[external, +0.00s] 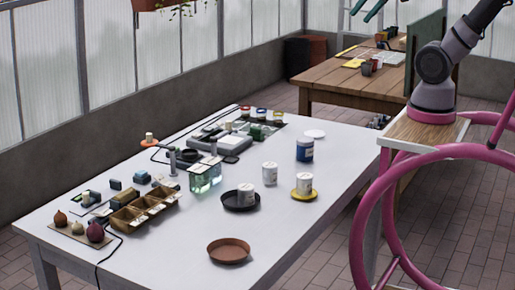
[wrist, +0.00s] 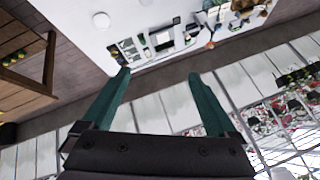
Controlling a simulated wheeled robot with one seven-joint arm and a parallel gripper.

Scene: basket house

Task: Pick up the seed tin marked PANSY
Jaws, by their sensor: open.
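Several tins stand on the white table (external: 310,225) in the external view. One white tin (external: 270,174) stands on the bare top, one white tin (external: 246,194) on a dark saucer (external: 240,207), and one white tin (external: 304,183) on a yellow saucer (external: 303,195). A blue tin (external: 305,151) with a white lid stands behind them. Their lettering is too small to read, so I cannot tell which is marked PANSY. My gripper (wrist: 159,75) is open and empty in the wrist view, well away from the table.
A brown saucer (external: 229,251) lies at the table's front. Glass jars (external: 205,177), a sectioned tray (external: 145,208), a grey scale-like device (external: 220,145) and a board with bulbs (external: 82,232) crowd the left and back. A wooden bench (external: 340,87) stands behind. The table's right front is clear.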

